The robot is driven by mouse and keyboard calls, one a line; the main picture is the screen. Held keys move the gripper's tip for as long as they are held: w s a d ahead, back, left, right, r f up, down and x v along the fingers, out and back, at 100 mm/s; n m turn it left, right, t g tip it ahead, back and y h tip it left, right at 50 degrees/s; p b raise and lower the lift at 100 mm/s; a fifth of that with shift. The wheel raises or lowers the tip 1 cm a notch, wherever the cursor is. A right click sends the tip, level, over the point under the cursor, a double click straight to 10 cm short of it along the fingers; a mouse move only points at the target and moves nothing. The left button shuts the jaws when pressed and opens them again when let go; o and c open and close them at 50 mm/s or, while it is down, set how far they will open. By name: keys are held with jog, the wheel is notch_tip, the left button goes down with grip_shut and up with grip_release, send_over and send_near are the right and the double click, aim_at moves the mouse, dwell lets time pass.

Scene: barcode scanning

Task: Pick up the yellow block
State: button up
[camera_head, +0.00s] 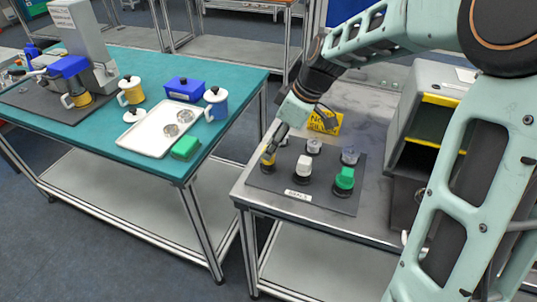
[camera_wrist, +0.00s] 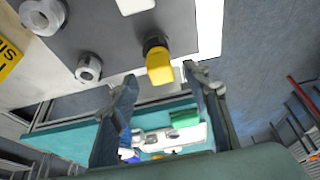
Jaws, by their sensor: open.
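The yellow block (camera_head: 268,159) stands on a dark base at the left edge of the black mat (camera_head: 326,200) on the right-hand table. In the wrist view the yellow block (camera_wrist: 160,69) shows at the upper middle, with its dark base behind it. My gripper (camera_head: 275,147) is at the block, coming from above and the right. In the wrist view my gripper (camera_wrist: 162,76) is open, with one fingertip to each side of the block and visible gaps. Part of the block is hidden by a finger in the head view.
A white piece (camera_head: 303,167), a green piece (camera_head: 344,179) and grey pieces (camera_head: 314,146) stand close by on the mat. A yellow sign (camera_head: 325,121) is behind them. A teal table (camera_head: 110,118) with mugs and a white tray (camera_head: 150,140) is to the left.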

jog(key=x, duration=0.3)
jog(key=shift+a+f, duration=0.15)
jog(key=shift+a, duration=0.05)
grip_shut()
